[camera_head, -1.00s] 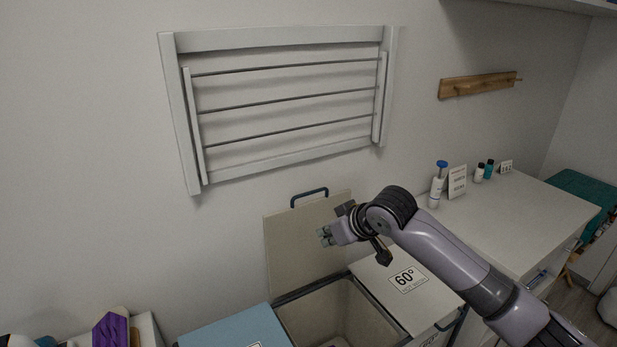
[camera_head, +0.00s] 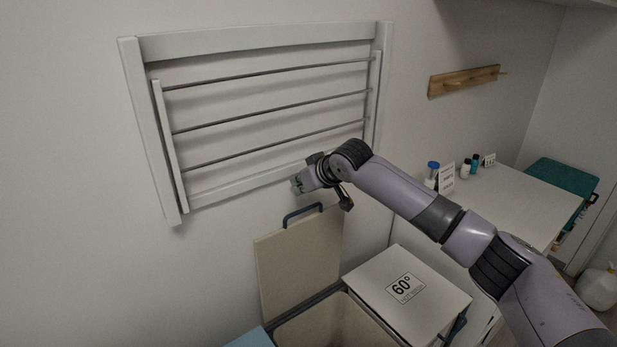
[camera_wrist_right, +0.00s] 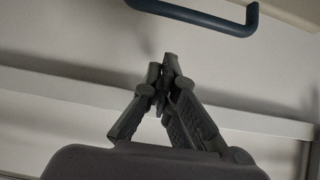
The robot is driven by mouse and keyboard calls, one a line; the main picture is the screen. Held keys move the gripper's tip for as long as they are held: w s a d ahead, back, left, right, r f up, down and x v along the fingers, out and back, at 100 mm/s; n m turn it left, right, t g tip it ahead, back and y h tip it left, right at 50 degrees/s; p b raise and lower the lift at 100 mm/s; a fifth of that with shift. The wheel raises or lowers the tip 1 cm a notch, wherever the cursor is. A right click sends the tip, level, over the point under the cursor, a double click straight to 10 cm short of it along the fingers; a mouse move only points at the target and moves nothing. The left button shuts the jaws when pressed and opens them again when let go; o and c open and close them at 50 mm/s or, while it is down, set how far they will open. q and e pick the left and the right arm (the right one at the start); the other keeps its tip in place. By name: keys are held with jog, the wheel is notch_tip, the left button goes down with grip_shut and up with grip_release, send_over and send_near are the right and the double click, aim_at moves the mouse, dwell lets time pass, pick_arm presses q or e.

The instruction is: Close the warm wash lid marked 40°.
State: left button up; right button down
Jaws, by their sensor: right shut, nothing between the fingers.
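One lid (camera_head: 300,258) stands open, upright against the wall, with a dark blue handle (camera_head: 303,212) along its top edge. Its outer face is turned away, so no 40° mark shows. The bin (camera_head: 345,322) below it is open. My right gripper (camera_head: 296,187) is above the handle, in front of the lower bar of the wall rack, and holds nothing. In the right wrist view its fingertips (camera_wrist_right: 168,62) are together, and the blue handle (camera_wrist_right: 195,14) is apart from them at the top. My left gripper is not in view.
A closed lid marked 60° (camera_head: 405,290) lies to the right of the open bin. A blue lid edge (camera_head: 250,338) shows at the left. A drying rack (camera_head: 265,110) is on the wall. A counter (camera_head: 515,205) with bottles (camera_head: 467,169) stands at the right.

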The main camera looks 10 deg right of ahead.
jog(key=shift+x, duration=1.1)
jog(key=shift+f+p, duration=0.1)
jog(key=shift+p, duration=0.4)
jog(key=s, duration=0.1)
jog(key=s+d+p, duration=0.1)
jog(key=s, duration=0.1)
jog(key=shift+s+d+f+p, duration=0.2)
jog(key=shift+s+f+p, duration=0.05)
jog(key=shift+f+p, duration=0.15)
jog(key=shift+f, duration=0.15)
